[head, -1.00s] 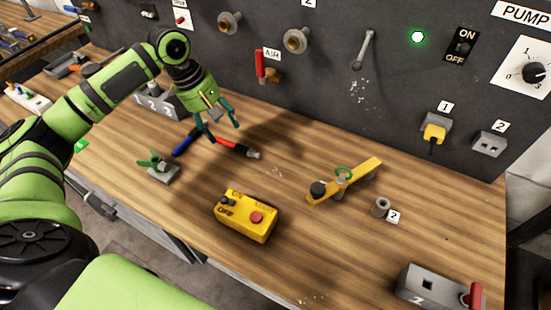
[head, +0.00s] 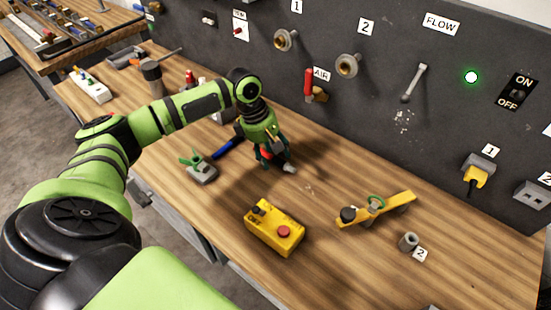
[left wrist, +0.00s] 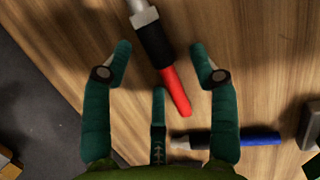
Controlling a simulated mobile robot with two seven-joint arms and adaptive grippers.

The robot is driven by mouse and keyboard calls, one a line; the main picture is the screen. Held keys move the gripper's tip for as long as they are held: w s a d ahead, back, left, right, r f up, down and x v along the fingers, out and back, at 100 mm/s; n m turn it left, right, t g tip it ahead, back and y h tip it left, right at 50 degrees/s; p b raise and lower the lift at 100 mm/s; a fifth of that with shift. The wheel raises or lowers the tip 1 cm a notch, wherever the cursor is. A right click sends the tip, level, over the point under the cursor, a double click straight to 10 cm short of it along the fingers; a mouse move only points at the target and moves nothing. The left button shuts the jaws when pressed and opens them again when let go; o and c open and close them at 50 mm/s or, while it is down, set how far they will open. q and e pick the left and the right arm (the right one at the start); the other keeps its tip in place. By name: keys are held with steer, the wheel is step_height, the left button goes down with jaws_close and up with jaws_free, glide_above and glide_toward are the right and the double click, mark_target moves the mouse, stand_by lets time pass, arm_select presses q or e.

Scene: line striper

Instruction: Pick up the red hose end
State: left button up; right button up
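The red hose end (left wrist: 175,92) lies on the wooden bench, with a black collar and a metal tip. In the left wrist view it runs between the spread teal fingers of my left gripper (left wrist: 160,58). I see gaps between it and the two outer fingers. In the head view my left gripper (head: 274,160) is low over the hose end, hiding most of it; the metal tip (head: 288,168) sticks out to the right. The blue hose end (head: 228,148) lies just left of the gripper; it also shows in the left wrist view (left wrist: 260,140). My right gripper is not in view.
A yellow control box (head: 273,228) stands in front of the gripper. A grey block with green handles (head: 200,166) is to the left. A yellow lever piece (head: 378,208) and a grey nut (head: 408,242) lie to the right. A dark panel (head: 440,130) rises behind.

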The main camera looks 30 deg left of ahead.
arm_select(q)
jaws_close()
steer(key=shift+r, duration=0.15)
